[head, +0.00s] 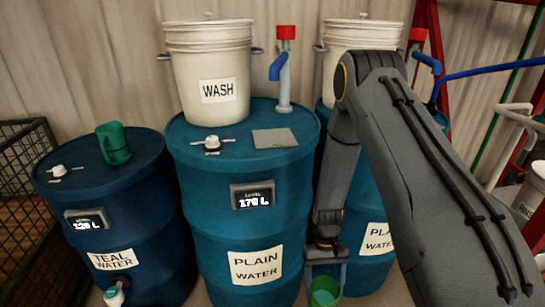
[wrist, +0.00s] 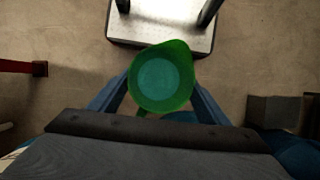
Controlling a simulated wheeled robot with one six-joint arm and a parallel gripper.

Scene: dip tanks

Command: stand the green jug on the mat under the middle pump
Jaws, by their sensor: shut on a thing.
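The green jug (head: 324,296) is held low in front of the right plain water drum, partly cut off by the frame's bottom edge. In the wrist view the jug (wrist: 160,72) shows its open mouth and a teal inside; whether that is liquid I cannot tell. My gripper (head: 325,282) is shut on it, with a blue finger on each side. A red-topped pump (head: 284,70) with a blue spout stands on the middle drum. A flat grey square mat (head: 274,138) lies below and in front of it, bare.
A darker green jug (head: 114,143) stands on the teal water drum (head: 60,183). A WASH bucket (head: 210,65) and a white cap (head: 212,142) sit on the middle drum (head: 210,205). Another pump (head: 427,65) is at right. A pale platform (wrist: 160,36) lies beyond the jug.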

